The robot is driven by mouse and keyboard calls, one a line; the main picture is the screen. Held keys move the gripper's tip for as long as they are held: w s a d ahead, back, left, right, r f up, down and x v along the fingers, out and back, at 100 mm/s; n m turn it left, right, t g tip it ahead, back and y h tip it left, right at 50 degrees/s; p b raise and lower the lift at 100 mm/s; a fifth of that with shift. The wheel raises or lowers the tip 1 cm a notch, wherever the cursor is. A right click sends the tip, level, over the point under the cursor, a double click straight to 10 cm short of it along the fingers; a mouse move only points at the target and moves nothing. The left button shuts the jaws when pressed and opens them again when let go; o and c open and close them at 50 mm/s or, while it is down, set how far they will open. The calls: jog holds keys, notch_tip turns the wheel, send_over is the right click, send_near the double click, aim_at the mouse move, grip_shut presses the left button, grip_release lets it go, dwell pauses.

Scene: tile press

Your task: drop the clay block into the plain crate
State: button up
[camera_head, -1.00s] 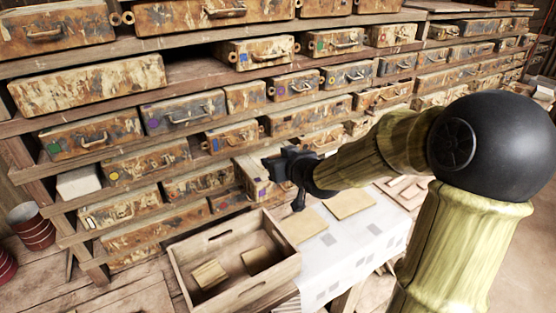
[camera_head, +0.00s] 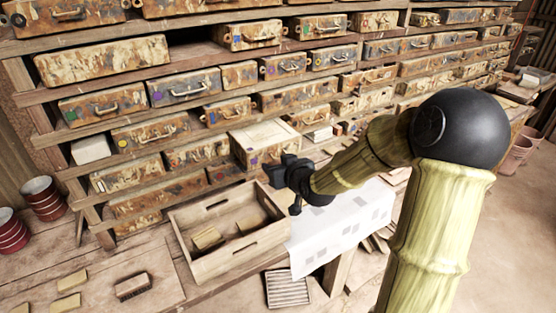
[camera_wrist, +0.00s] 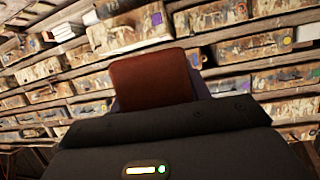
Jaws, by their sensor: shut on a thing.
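My gripper (camera_head: 284,176) is shut on a reddish-brown block, the clay block (camera_wrist: 152,80), which shows upright between its fingers in the wrist view. In the head view I cannot make out the block at the black jaws. The plain wooden crate (camera_head: 243,259) stands on the bench, open at the top, with a slot in its far wall. Two tan blocks (camera_head: 207,238) lie inside it. In the head view my gripper appears at the crate's back right corner, up against the shelves in the picture. I cannot tell its exact height above the rim.
Shelves of worn drawers (camera_head: 185,87) fill the back. A pale box (camera_head: 265,143) sits behind the crate. A white sheet (camera_head: 345,225) lies right of it, and a slatted grille (camera_head: 287,288) in front. A brush (camera_head: 133,286) and several tan pieces (camera_head: 66,303) lie left.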

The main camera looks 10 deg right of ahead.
jog(key=s+f+m+h+b, duration=0.1)
jog(key=s+f, duration=0.2)
jog(key=f, duration=1.2)
jog(key=s+f+m+h+b, duration=0.1)
jog(key=s+f+h, duration=0.1)
jog(key=f, duration=1.4)
jog(key=shift+s+a+b, duration=0.15)
jog(key=shift+s+b, duration=0.15)
jog(key=shift+s, duration=0.5)
